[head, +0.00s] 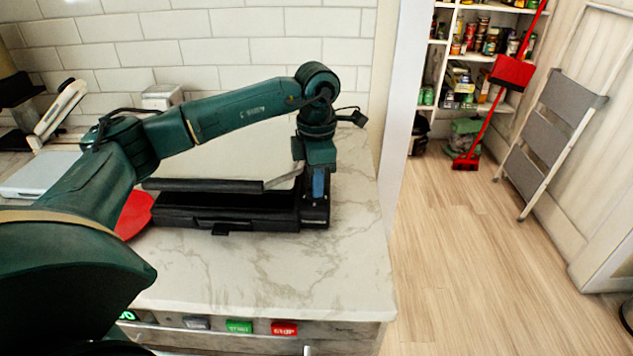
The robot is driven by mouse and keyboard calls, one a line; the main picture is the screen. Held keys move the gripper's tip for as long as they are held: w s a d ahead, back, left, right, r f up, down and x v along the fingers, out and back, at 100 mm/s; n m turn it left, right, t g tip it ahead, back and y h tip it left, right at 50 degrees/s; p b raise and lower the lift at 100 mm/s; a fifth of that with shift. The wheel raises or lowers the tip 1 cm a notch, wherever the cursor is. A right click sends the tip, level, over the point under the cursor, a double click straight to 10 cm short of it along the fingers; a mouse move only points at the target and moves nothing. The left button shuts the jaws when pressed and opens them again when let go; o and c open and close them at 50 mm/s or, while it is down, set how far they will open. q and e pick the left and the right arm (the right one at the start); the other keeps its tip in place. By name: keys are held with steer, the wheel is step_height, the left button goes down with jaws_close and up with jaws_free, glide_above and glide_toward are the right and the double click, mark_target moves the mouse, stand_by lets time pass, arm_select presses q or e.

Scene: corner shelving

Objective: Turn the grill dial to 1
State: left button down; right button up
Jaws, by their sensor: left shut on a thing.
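The black grill (225,212) stands on the marble counter, with a dark bar across its front and a pale panel behind it. My left arm reaches over the grill from the left. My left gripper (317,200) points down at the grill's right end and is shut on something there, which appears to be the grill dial. The dial and its setting are hidden behind the gripper. My right gripper is not in view.
A red round object (135,214) lies left of the grill, partly behind my arm. Green and red buttons (284,328) sit on the counter's front. The marble counter (270,275) is clear in front of the grill. A step stool (548,135) leans at the right.

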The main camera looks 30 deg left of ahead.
arm_select(q)
steer(key=shift+m, duration=1.1)
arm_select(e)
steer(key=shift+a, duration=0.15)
arm_select(q)
steer(key=shift+m, duration=0.3)
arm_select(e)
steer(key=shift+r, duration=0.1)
arm_select(q)
steer(key=c, duration=1.8)
jaws_free()
steer(key=shift+r, duration=0.1)
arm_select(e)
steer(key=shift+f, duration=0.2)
